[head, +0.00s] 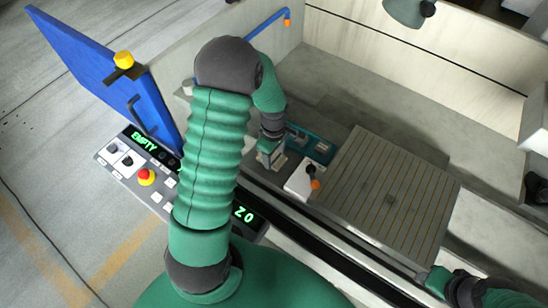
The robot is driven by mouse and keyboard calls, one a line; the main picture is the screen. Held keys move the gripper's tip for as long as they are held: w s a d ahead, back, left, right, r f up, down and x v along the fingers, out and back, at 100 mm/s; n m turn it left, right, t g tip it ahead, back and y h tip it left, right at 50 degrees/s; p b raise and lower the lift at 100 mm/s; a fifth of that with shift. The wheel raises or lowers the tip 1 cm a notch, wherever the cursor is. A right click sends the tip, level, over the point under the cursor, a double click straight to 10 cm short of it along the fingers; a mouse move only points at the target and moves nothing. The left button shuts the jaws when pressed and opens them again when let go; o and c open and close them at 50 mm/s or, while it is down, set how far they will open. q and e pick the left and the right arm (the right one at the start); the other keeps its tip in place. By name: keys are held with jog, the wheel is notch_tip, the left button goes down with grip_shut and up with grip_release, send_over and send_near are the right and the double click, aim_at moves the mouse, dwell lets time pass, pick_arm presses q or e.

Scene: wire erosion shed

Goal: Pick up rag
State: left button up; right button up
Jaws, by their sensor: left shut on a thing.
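My left arm comes up from the bottom and bends down at a dark grey elbow. My left gripper (270,158) points down at the near left of the machine's inside, just left of a teal tray-like item (312,145). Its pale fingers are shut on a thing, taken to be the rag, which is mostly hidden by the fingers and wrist. A small pale patch shows left of the wrist, and I cannot tell whether it is cloth. My right arm shows at the bottom right corner, but no fingers of my right gripper can be made out.
A slotted grey table plate (390,200) lies right of the gripper. A white block (302,180) with an orange-tipped part stands between. A control panel (150,177) reading EMPTY and an open blue door (95,65) are at left. Pale walls close the back.

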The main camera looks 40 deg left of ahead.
pick_arm(q)
notch_tip(320, 180, up, 2)
jog(key=shift+r, duration=0.2)
jog(key=s+d+r+b, duration=0.1)
jog(key=s+b, duration=0.1)
jog(key=s, duration=1.4)
jog(key=shift+d+r, duration=0.2)
